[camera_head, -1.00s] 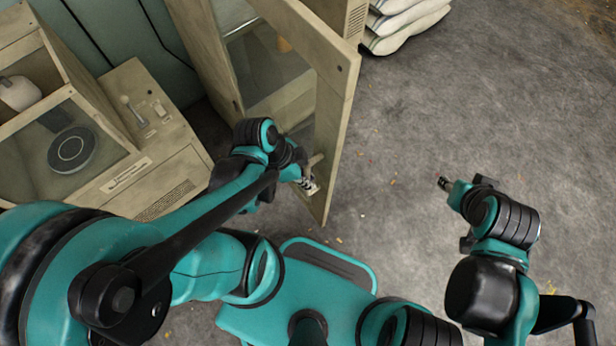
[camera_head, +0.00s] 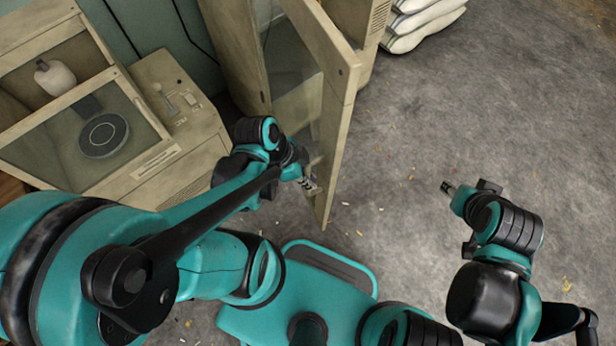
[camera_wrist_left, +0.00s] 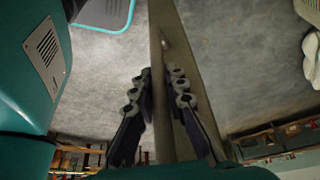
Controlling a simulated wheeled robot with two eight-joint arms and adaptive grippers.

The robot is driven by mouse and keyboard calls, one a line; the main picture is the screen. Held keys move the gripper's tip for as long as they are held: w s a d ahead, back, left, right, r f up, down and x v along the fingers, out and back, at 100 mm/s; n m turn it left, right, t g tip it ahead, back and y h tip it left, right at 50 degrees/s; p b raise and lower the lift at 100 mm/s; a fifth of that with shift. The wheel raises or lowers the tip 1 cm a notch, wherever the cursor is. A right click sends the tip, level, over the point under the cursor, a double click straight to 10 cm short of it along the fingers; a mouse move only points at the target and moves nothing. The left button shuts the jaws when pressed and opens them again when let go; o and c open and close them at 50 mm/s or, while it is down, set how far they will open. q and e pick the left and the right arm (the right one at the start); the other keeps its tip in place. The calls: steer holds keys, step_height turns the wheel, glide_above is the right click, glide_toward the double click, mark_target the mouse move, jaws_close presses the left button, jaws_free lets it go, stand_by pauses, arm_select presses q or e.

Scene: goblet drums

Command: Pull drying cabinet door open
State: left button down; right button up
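The drying cabinet door (camera_head: 339,120) is a beige frame with a glass pane and stands swung out from the cabinet (camera_head: 232,48). My left gripper (camera_head: 309,182) is at the door's free edge, part way down. In the left wrist view its fingers (camera_wrist_left: 160,75) lie close on both sides of a beige strip of the door (camera_wrist_left: 164,25). They converge onto it; the handle is not clearly visible there. My right gripper (camera_head: 447,187) is over open floor to the right, apart from the door. Its fingers are too small to judge.
A beige unit (camera_head: 185,160) with a glazed front, a dark disc and a white jar stands at the left. Stacked pale sacks (camera_head: 420,25) lie beyond the cabinet. The grey floor (camera_head: 480,110) right of the door is clear apart from small scraps.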

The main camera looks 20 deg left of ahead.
arm_select(q)
steer(key=c, duration=1.5)
jaws_free()
steer(key=shift+c, duration=0.2)
steer(key=v, duration=1.2)
